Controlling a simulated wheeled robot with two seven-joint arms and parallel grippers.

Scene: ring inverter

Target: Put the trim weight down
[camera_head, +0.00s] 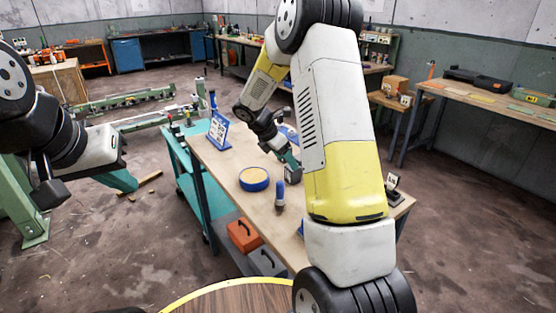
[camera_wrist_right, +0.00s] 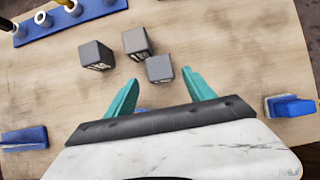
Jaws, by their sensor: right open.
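Three small dark grey weights lie on the wooden tabletop in the right wrist view: a left one (camera_wrist_right: 95,56), a far one (camera_wrist_right: 137,43) and a near one (camera_wrist_right: 159,69). I cannot tell which is the trim weight. My right gripper (camera_wrist_right: 160,78) is open, its teal fingers spread, with the near weight at or just beyond the fingertips and no visible grip on it. In the head view the right gripper (camera_head: 287,156) is over the table, partly hidden by my right arm. My left gripper (camera_head: 121,181) hangs at the left, away from the table; its fingers are unclear.
A blue rack with pegs (camera_wrist_right: 62,24) shows in the wrist view. An orange toolbox (camera_head: 244,235) sits below.

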